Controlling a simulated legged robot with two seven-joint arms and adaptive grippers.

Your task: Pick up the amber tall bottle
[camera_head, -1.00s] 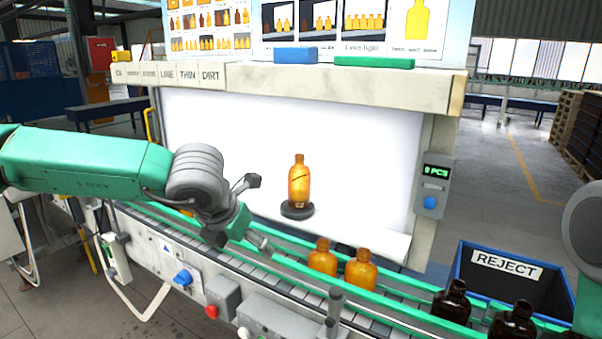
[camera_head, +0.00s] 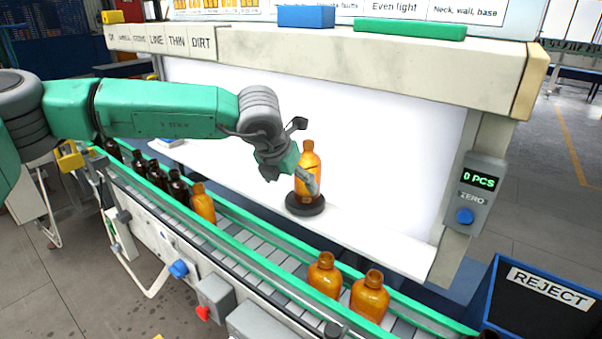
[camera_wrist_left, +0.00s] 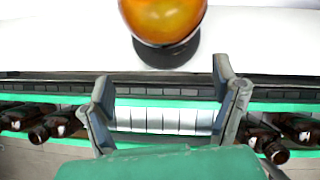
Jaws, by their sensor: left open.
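The amber tall bottle (camera_head: 309,160) stands upright on a round black stand (camera_head: 305,206) in front of the white lit panel. In the left wrist view the bottle (camera_wrist_left: 163,16) is at the top, cut off by the frame, with its base on the black stand (camera_wrist_left: 168,54). My left gripper (camera_head: 305,155) is open and empty beside the bottle, and one finger overlaps the bottle's lower front in the head view. In the left wrist view the open jaws (camera_wrist_left: 165,82) point toward the bottle, which lies beyond the fingertips. My right gripper is out of view.
A green-railed conveyor (camera_head: 245,240) runs in front of the stand. Two shorter amber bottles (camera_head: 325,275) stand on it at right, another amber one (camera_head: 202,203) and several dark bottles (camera_head: 156,175) at left. A blue reject bin (camera_head: 535,310) is at lower right.

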